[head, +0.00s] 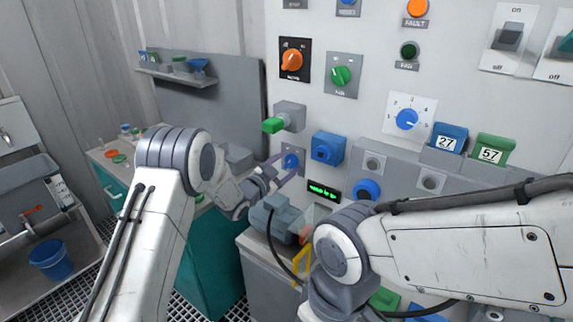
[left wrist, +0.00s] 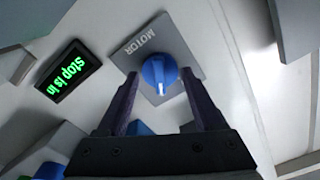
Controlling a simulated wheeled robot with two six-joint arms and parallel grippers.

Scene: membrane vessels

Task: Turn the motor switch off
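The motor switch is a blue round knob (left wrist: 158,72) on a grey plate (left wrist: 178,42) marked MOTOR. Its white mark points toward the bottom of the left wrist view, away from the label. In the head view the knob (head: 291,161) is partly hidden by my gripper. My left gripper (left wrist: 159,78) is open, with one dark purple finger on each side of the knob and a gap at both sides. It also shows in the head view (head: 282,168). My right arm crosses the lower right of the head view; its gripper cannot be made out.
A small display (left wrist: 68,71) beside the switch shows green text, "stop is in". A grey-blue housing (head: 278,219) stands below.

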